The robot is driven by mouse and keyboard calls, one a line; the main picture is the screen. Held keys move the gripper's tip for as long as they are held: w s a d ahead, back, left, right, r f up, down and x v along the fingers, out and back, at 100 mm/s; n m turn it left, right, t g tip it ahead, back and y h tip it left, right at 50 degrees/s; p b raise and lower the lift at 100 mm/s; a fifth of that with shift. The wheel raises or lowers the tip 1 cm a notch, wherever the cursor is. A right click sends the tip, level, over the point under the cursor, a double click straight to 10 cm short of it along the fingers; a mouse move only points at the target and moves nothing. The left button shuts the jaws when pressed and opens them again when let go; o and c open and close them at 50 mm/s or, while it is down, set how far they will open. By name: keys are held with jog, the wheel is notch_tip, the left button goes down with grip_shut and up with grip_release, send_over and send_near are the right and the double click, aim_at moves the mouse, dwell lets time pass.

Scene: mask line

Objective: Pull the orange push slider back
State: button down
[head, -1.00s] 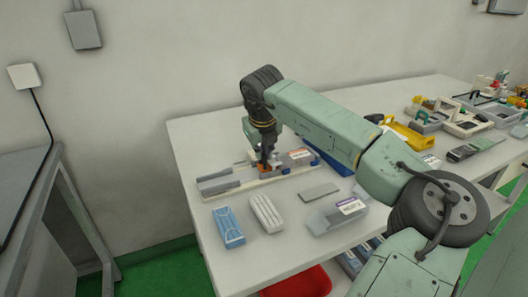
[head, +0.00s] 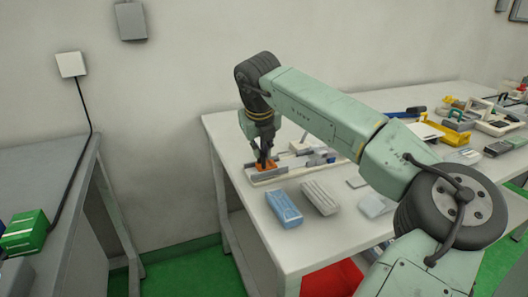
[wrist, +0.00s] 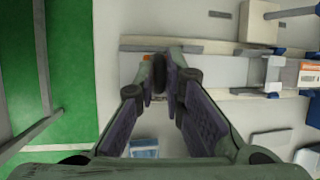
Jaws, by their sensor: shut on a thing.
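The orange push slider (head: 270,164) sits near the left end of a pale rail fixture (head: 262,180) on the white table. My gripper (head: 263,163) points down over that end and is shut on the slider. In the wrist view my gripper's fingers (wrist: 160,76) are close together over the left part of the rail fixture (wrist: 215,92). The fingers hide most of the slider there.
A blue mask pack (head: 285,208) and a white pack (head: 320,197) lie in front of the fixture. The white table (head: 245,213) ends just left of the fixture, with green floor beyond. Trays and tools crowd the far right.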

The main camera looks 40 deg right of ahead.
jog(key=shift+w+a, duration=0.1)
jog(key=shift+a, duration=0.25)
jog(key=c, duration=1.7)
grip_release()
jog(key=shift+a, duration=0.15)
jog(key=shift+r, duration=0.1)
jog(key=shift+r, duration=0.25)
jog(key=s+a, duration=0.2)
jog(key=s, duration=0.1)
jog(key=s+a, duration=0.5)
jog(key=s, duration=0.2)
jog(key=shift+a+r, duration=0.2)
jog(key=shift+a, duration=0.05)
